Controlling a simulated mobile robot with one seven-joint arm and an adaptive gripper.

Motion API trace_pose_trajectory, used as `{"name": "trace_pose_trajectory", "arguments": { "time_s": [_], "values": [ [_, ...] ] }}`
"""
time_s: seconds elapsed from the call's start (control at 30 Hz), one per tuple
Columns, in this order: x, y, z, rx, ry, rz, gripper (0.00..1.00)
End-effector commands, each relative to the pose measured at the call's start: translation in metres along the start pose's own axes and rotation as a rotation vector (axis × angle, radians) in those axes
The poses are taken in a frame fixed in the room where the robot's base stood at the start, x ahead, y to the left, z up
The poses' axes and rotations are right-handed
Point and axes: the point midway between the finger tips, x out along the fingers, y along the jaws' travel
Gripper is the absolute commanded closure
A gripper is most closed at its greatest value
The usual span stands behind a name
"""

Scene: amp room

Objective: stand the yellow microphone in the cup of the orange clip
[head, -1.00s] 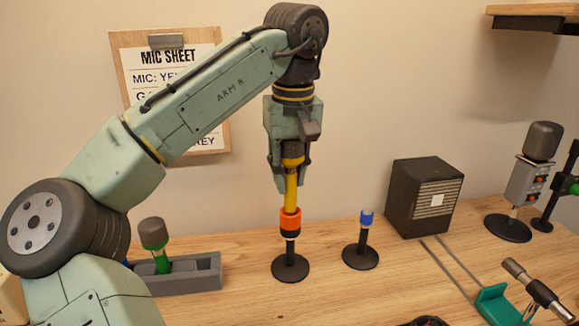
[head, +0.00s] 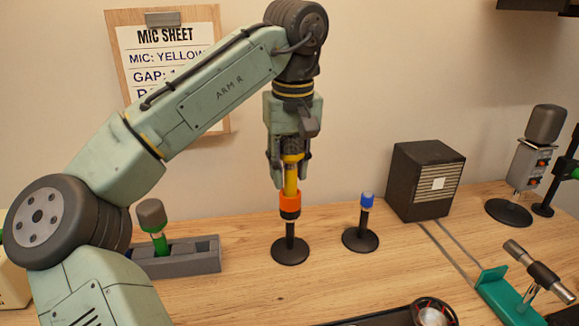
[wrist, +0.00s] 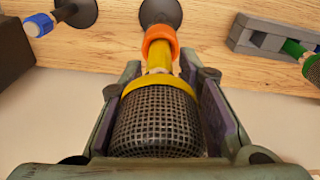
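The yellow microphone (head: 291,180) stands upright with its lower end inside the orange clip's cup (head: 290,202), which sits on a black round-based stand. In the wrist view the microphone's dark mesh head (wrist: 155,125) and yellow collar fill the foreground. Its handle runs into the orange ring (wrist: 160,38). My gripper (head: 290,178) points down around the microphone. Its two fingers (wrist: 160,65) stand either side of the handle with small gaps showing, so it looks open. How deep the handle sits in the cup is hidden.
A blue-topped stand (head: 361,236) is close on the right, before a black speaker box (head: 423,182). A grey holder (head: 190,262) with a green microphone (head: 153,220) is left. A teal cradle (head: 507,300) is front right. The mic sheet (head: 165,50) hangs behind.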

Motion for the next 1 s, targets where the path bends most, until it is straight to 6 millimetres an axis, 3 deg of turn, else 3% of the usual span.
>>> {"name": "trace_pose_trajectory", "arguments": {
  "time_s": [0.23, 0.57, 1.0],
  "values": [
    [-0.001, 0.0, 0.0, 0.0, 0.001, 0.001, 0.51],
    [-0.002, 0.0, 0.0, -0.001, 0.001, 0.0, 0.51],
    [-0.064, 0.0, 0.0, -0.002, 0.003, -0.001, 0.51]
  ]
}}
